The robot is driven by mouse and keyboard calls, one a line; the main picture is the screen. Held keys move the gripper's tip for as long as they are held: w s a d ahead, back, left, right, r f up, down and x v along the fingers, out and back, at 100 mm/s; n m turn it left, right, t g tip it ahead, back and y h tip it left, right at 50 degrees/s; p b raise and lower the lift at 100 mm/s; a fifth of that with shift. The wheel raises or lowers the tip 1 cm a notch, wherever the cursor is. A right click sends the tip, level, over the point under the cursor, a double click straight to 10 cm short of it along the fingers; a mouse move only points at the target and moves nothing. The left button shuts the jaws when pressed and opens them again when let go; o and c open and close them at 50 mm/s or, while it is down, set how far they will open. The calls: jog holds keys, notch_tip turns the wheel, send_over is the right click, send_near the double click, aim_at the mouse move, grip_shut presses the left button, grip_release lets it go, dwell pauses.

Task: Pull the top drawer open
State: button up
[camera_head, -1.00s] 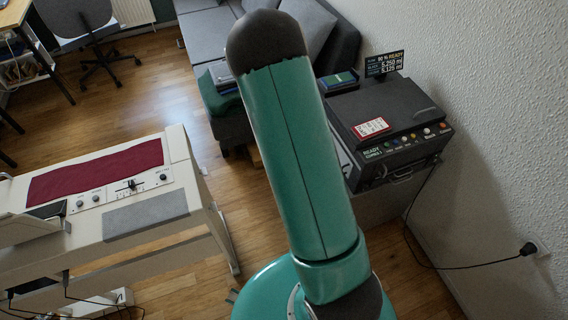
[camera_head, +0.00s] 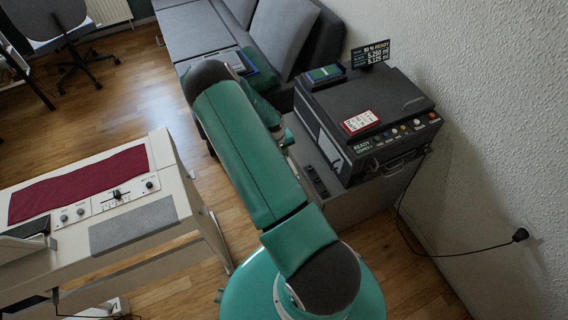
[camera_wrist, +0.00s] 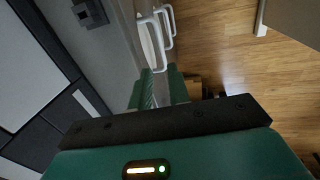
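The grey cabinet (camera_head: 362,208) stands under the black machine in the head view; its drawer front is turned away or hidden behind my arm. No drawer appears pulled out.
The black machine (camera_head: 400,105) sits on the cabinet, with a cable running to the wall. A grey sofa (camera_head: 195,42) is behind. Wooden floor (camera_head: 150,75) is free between piano and sofa.

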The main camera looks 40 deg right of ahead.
notch_tip(320, 180, down, 9)
jog(key=d, duration=0.1)
jog(key=shift+s+d, duration=0.2)
jog(key=shift+r, duration=0.1)
grip_shut()
